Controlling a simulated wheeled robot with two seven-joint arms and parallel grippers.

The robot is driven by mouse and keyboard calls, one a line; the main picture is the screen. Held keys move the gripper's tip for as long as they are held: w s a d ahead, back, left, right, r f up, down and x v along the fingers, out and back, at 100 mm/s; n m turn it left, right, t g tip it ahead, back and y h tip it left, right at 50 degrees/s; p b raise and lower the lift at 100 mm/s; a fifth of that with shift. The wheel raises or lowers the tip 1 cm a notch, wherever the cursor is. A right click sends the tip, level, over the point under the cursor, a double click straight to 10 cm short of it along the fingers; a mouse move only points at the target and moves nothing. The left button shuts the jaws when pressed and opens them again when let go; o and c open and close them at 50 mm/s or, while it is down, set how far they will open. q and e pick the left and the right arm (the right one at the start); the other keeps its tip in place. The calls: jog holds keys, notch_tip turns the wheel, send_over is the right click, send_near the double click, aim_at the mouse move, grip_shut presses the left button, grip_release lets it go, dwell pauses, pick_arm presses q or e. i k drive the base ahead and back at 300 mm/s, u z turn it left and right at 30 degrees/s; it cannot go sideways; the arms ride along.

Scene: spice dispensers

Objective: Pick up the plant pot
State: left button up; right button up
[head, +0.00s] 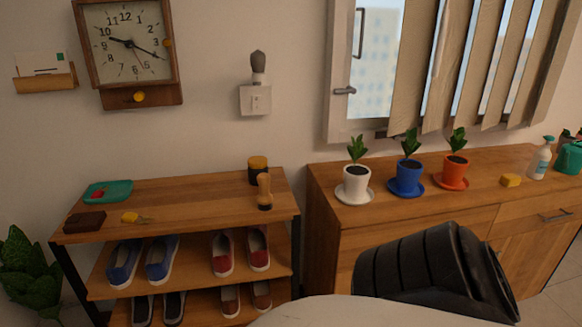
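Three potted plants stand in a row on the wooden cabinet at the right in the head view. The white pot (356,187) is on a white saucer (341,196) at the cabinet's left end. The blue pot (409,178) is on a blue saucer (391,189) in the middle. The orange pot (455,172) is on an orange saucer (439,184) to the right. Each holds dark soil and a small green plant, and all stand upright. Neither of my grippers is in view.
A window (375,60) with slatted blinds is behind. The cabinet top before the pots is clear.

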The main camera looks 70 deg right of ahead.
aim_at(355, 176)
jog(key=z, duration=0.55)
jog(key=i, duration=1.3)
jog(key=z, duration=1.15)
